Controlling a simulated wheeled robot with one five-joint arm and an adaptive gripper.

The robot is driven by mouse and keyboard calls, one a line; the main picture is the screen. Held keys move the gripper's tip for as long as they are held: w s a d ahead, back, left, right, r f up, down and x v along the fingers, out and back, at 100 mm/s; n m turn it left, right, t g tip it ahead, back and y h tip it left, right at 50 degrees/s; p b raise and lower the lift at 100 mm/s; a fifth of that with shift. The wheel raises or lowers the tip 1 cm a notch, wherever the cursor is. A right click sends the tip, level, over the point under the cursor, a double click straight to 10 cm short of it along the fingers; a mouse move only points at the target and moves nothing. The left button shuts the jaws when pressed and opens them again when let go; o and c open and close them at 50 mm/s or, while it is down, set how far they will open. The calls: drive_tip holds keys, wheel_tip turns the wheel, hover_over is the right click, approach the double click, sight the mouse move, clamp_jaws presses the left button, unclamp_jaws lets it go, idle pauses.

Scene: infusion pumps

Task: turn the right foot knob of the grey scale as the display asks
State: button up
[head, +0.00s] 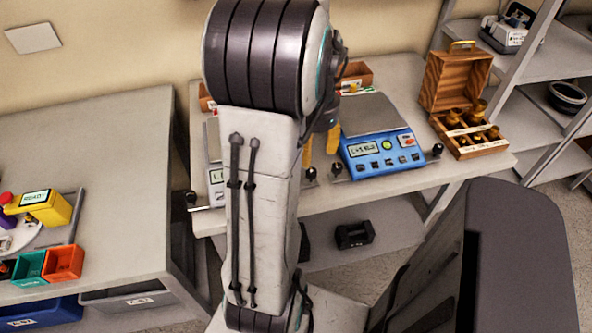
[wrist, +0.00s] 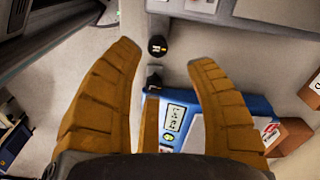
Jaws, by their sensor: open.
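The grey scale (head: 214,150) stands on the bench, mostly hidden behind my arm. Only the left edge of its display (head: 217,176) shows, too little to read. In the wrist view, part of the grey scale (wrist: 225,12) lies along the top edge. Its black right foot knob (wrist: 157,45) shows just beyond and between my fingertips; in the head view this knob (head: 311,174) is right of my arm. My gripper (wrist: 165,56) is open with orange fingers apart and nothing between them. In the head view my gripper (head: 320,157) hangs above the gap between the scales.
A blue scale (head: 380,152) stands close on the right. Its black left knob (head: 337,168) is near the grey scale's right knob. A wooden weight box (head: 455,80) stands open further right. A side table (head: 90,170) with coloured bins is at left.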

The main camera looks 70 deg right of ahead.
drive_tip(key=shift+w+m, duration=0.1)
drive_tip(key=shift+m, duration=0.3)
drive_tip(key=m, duration=0.3)
drive_tip(key=shift+a, duration=0.15)
drive_tip(key=shift+f, duration=0.1)
drive_tip(key=shift+f+b, duration=0.35)
drive_tip(key=shift+f, duration=3.2)
drive_tip(key=shift+c, duration=0.4)
clamp_jaws()
